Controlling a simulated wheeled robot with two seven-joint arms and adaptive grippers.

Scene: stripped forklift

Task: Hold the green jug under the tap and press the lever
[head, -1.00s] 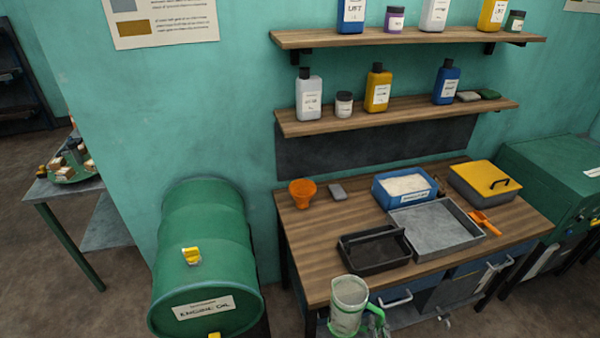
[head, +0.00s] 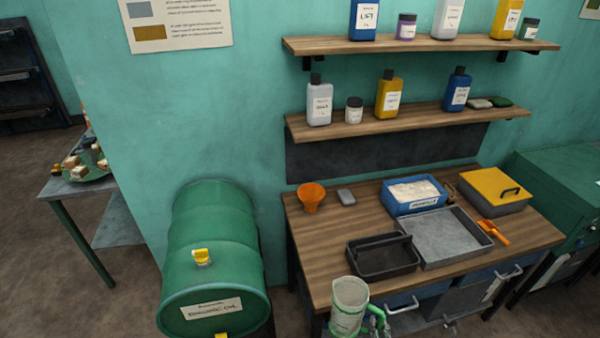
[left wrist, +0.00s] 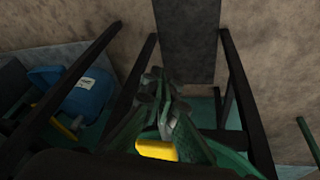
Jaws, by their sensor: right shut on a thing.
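The green jug (head: 349,306) is a pale, see-through jug with a green rim and handle. It is upright at the bottom of the head view, in front of the bench and right of the drum. My right gripper (head: 377,322) is shut on its handle, partly cut off by the frame edge. The green drum (head: 212,240), labelled as engine oil, lies on its side with a yellow cap on top. A yellow part (head: 221,336) at its lower front edge is mostly cut off. My left gripper (left wrist: 160,103) shows dimly in the left wrist view, above a yellow part (left wrist: 157,150).
The wooden bench (head: 325,245) holds a black tray (head: 381,270), a grey tray, a blue bin and an orange funnel (head: 311,198). Shelves with bottles hang above. A blue container (left wrist: 72,92) and dark frame bars show in the left wrist view.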

